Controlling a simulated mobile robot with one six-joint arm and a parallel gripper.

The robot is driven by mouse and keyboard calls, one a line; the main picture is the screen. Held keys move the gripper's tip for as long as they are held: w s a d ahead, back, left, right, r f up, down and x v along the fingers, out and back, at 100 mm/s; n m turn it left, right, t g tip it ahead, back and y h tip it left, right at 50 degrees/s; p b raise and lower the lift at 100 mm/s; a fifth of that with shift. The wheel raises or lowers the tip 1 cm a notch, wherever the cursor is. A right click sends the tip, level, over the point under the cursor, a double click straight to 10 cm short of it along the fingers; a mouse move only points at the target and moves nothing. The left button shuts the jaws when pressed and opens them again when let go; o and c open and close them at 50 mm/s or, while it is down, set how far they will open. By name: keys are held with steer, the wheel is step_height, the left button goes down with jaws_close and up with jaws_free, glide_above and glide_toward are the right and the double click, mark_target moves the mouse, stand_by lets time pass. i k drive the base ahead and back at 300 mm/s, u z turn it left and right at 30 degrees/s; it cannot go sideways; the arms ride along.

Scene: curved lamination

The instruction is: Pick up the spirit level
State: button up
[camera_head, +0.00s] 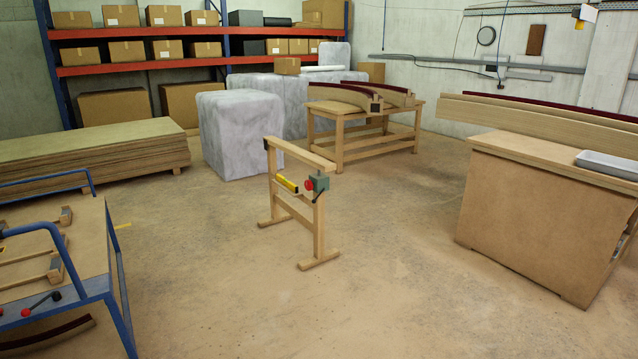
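The spirit level appears to be the small yellow bar (287,184) with a dark end, at the wooden trestle (300,158) in the middle of the floor. It sits below the top beam, just left of a grey-green box with a red knob (316,183). It slopes slightly down to the right. I cannot tell what holds it there. My gripper is not in the picture.
A blue cart (80,290) with clamps stands at the left front. A bench (545,215) with curved beams and a grey tray (610,163) stands at the right. Wrapped blocks (240,135) and a wooden table (365,125) stand behind. Floor around the trestle is open.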

mark_target(280, 178)
steer(key=z, duration=0.2)
steer(key=i, duration=2)
steer(key=u, duration=0.55)
steer(key=i, duration=1.4)
steer(key=u, duration=0.9)
steer(key=i, duration=1.15)
steer(key=u, duration=0.7)
steer(key=i, duration=0.85)
steer(key=u, duration=0.15)
